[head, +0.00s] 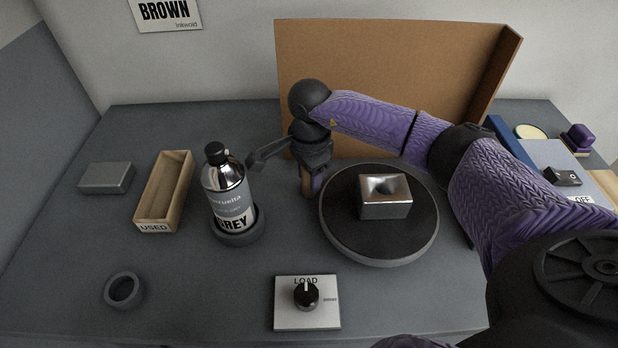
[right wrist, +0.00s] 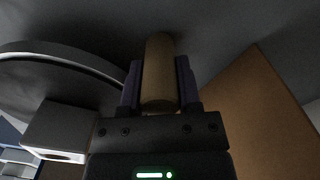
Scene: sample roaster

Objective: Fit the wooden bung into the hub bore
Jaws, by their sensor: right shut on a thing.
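My right gripper (head: 312,188) points down just left of the round turntable. It is shut on the wooden bung (head: 304,183), a tan cylinder partly hidden by the fingers. In the right wrist view the bung (right wrist: 160,72) sits between the two purple fingers (right wrist: 160,88) and sticks out past them. A silver metal block (head: 385,207) with a dark round bore (head: 384,187) in its top stands on the black turntable (head: 345,225). The bung is apart from the block, to its left. My left gripper is not in view.
A grey-labelled bottle (head: 228,190) stands in a dark ring left of the gripper. A wooden USED tray (head: 155,222), grey block (head: 106,178), loose ring (head: 123,290) and LOAD knob (head: 306,294) are on the table. A brown panel (head: 390,80) stands behind the turntable.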

